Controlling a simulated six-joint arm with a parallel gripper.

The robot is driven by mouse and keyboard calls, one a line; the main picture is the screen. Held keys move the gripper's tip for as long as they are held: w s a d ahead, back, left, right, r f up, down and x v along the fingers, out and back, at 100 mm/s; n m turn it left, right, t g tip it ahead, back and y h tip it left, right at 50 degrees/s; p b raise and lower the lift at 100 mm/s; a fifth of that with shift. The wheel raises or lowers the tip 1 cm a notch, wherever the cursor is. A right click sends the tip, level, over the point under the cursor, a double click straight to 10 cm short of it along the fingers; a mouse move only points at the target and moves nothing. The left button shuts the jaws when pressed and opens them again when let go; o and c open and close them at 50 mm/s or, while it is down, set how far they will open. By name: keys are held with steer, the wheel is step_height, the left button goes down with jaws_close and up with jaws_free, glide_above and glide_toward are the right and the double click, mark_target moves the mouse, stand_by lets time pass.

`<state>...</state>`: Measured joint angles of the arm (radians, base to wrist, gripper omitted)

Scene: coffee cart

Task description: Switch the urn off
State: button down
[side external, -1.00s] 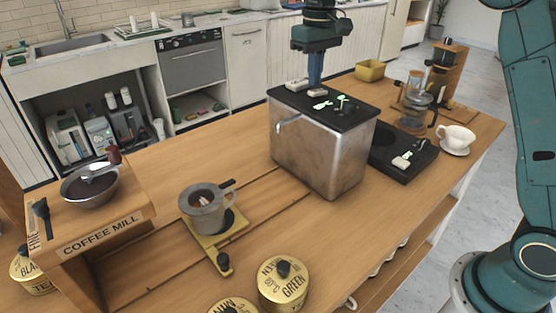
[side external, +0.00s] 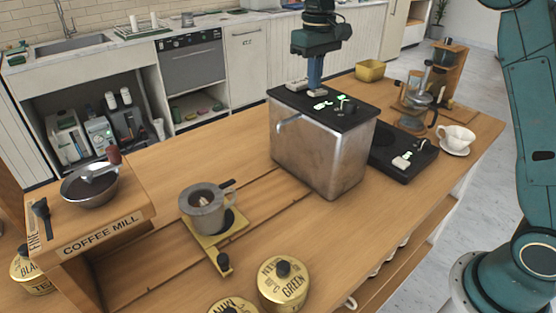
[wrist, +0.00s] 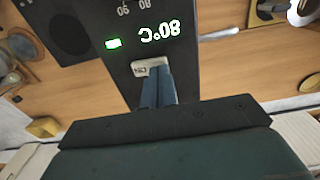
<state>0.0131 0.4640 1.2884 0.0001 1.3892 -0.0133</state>
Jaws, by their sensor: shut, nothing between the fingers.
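The urn (side external: 318,158) is a steel box with a black top and a tap on its left face. My gripper (side external: 315,88) points down over the back part of that top, with its blue fingers closed together and empty. In the wrist view the fingertips (wrist: 155,80) are at a small pale switch (wrist: 148,65) on the black panel and partly cover it. I cannot tell whether they touch it or which way it is set. A green lamp (wrist: 113,43) is lit, and a green-white display (wrist: 160,33) reads 80°C, upside down.
A black hotplate (side external: 390,166) stands close to the urn's right, with a glass carafe (side external: 414,108) behind. A white cup (side external: 456,137) is at the right edge. A grey mug (side external: 203,208) and gold tins (side external: 283,285) stand in front.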

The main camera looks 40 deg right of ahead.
mark_target(316, 92)
steer(key=shift+f, duration=0.5)
stand_by(0.5)
steer(key=shift+r, duration=3.45)
steer(key=shift+r, duration=0.1)
steer(key=s+r+t, duration=0.3)
steer(key=s, duration=1.4)
steer(key=s+f+t, duration=0.1)
steer(key=s+f, duration=0.3)
steer(key=s, duration=0.3)
steer(key=s+f+t, duration=0.1)
steer(key=s+f, duration=0.4)
steer(key=s, duration=0.3)
steer(key=shift+s+a+f+t, duration=0.15)
steer(key=shift+s+a+t, duration=0.05)
steer(key=shift+a+t, duration=0.15)
